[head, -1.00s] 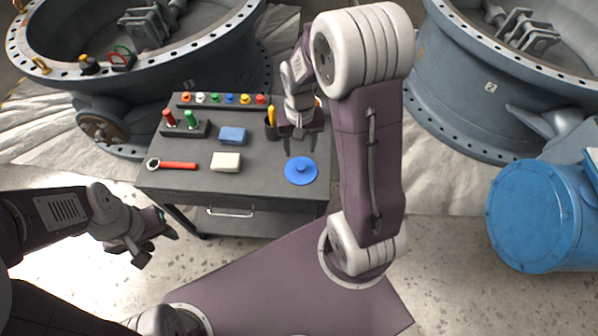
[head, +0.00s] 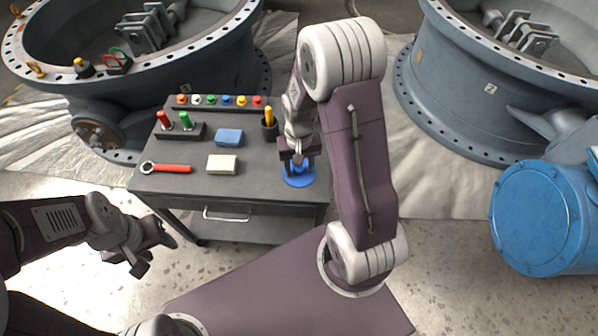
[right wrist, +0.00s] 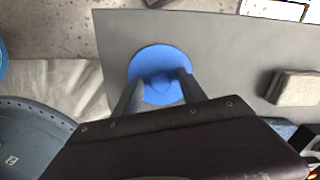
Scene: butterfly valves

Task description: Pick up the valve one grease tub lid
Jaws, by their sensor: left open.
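A round blue lid with a raised knob (head: 298,181) lies flat on the dark cart top near its right front corner; it also shows in the right wrist view (right wrist: 160,60). My right gripper (head: 298,167) points down just above the lid. In the right wrist view its two fingers (right wrist: 159,78) are apart on either side of the knob, with a gap on each side. Whether the fingertips touch the lid's disc cannot be told. My left gripper (head: 158,252) is open and empty, left of the cart and away from it.
The cart (head: 260,185) also holds a red-handled wrench (head: 170,169), a cream block (head: 222,164), a blue block (head: 229,138), a cup with a yellow tool (head: 269,130) and a row of coloured knobs (head: 220,101). A blue drum (head: 535,218) stands right. Large valves stand behind.

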